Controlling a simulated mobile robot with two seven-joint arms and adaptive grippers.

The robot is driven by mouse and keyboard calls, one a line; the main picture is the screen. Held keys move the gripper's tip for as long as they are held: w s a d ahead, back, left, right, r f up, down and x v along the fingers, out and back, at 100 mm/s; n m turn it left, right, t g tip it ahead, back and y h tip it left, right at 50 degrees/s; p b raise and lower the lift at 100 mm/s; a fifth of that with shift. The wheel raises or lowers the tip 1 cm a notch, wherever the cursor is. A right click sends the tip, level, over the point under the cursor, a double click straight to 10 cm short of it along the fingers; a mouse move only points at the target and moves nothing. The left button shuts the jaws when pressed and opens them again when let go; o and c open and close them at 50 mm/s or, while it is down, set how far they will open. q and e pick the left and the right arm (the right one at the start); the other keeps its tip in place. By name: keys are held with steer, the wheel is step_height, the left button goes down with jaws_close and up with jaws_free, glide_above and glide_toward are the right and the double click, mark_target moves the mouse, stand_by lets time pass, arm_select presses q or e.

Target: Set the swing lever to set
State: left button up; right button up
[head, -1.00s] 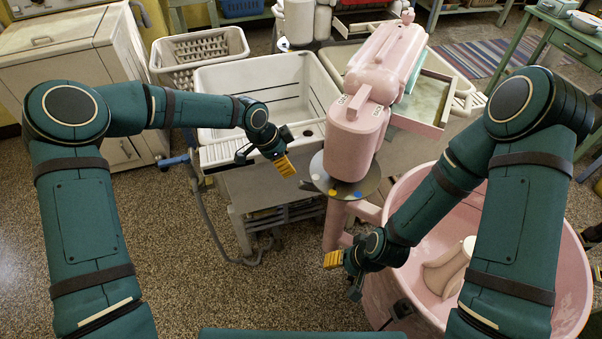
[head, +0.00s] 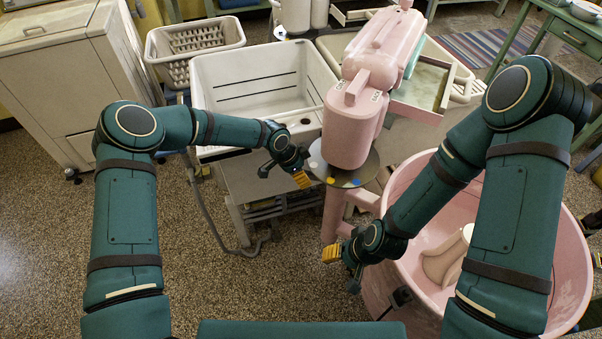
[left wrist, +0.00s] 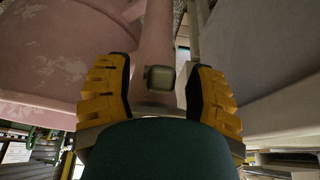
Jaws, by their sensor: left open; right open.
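The pink wringer head (head: 350,130) stands over a grey round plate (head: 372,166) with coloured dots at its front edge, on a pink post (head: 332,215). I cannot make out the swing lever in the head view. In the left wrist view, a small squarish grey-green knob (left wrist: 159,78), possibly the lever's end, lies between my fingers in front of a pink post. My left gripper (head: 284,174) is open at the plate's left edge; its yellow pads also show in the left wrist view (left wrist: 160,88). My right gripper (head: 343,268) is open and empty, lower, left of the pink tub.
The pink washer tub (head: 565,250) fills the right, under my right arm. A white sink basin (head: 225,75) and a grey shelved stand (head: 240,180) are behind my left gripper. A hose (head: 205,215) hangs beside the stand. The speckled floor at lower left is clear.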

arm_select(q)
jaws_close()
steer(key=shift+f, duration=0.1)
arm_select(e)
steer(key=shift+f, duration=0.1)
